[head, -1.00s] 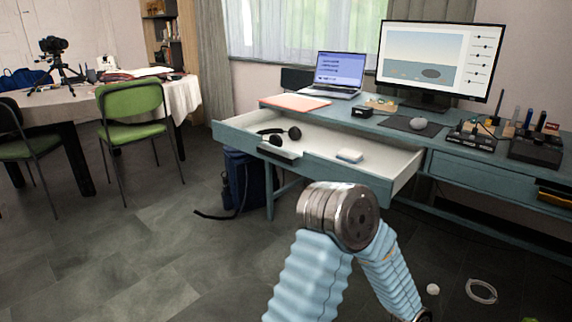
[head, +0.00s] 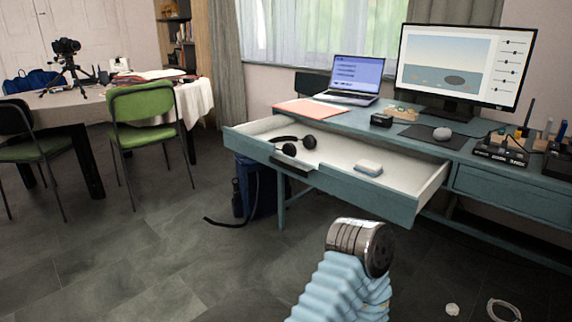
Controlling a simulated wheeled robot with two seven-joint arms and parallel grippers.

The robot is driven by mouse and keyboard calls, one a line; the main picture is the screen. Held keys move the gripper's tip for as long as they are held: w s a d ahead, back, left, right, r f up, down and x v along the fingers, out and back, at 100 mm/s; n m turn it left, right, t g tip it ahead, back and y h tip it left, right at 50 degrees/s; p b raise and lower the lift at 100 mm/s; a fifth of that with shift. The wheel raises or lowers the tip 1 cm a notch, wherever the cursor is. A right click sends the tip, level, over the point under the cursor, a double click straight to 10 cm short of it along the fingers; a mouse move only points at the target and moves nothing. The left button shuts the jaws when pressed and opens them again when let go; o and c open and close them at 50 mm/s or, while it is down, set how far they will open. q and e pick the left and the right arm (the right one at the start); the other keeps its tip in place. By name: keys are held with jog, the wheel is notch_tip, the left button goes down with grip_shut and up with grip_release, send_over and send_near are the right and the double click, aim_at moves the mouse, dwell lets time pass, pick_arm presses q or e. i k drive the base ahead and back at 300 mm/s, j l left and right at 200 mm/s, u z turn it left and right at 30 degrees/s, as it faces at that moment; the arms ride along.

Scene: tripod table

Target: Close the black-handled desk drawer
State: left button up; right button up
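The desk drawer (head: 345,187) is pulled far out of the blue-green desk (head: 468,152), and its white inside shows. A black handle (head: 288,168) sits on the outside of its front panel, left of the middle. Black headphones (head: 309,142) and a small white and blue block (head: 368,168) lie in the drawer. A blue-sleeved arm of mine with a metal joint rises from the bottom edge, in front of and below the drawer, apart from it in the picture. Neither of my grippers is in view.
A laptop (head: 354,80), a monitor (head: 460,66) and a mouse (head: 442,133) stand on the desk. A blue bag (head: 258,186) is under the drawer's left end. A green chair (head: 143,117) is at left.

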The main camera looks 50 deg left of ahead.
aim_at(409, 177)
jog(key=i+j+u, duration=0.1)
jog(key=j, duration=0.2)
jog(key=i+j+u, duration=0.25)
jog(key=j, duration=0.35)
jog(key=j+u, duration=0.1)
jog(key=j, duration=0.3)
jog(key=i+j+u, duration=0.15)
jog(key=j, duration=0.2)
jog(key=i+j+u, duration=0.1)
jog(key=j, duration=0.3)
jog(key=i+j+u, duration=0.15)
jog(key=j, duration=0.2)
jog(key=k+l, duration=0.1)
jog(key=l, duration=0.3)
jog(key=l+z, duration=0.1)
jog(key=j+u, duration=0.2)
jog(key=k+l, duration=0.05)
jog(key=l, duration=0.05)
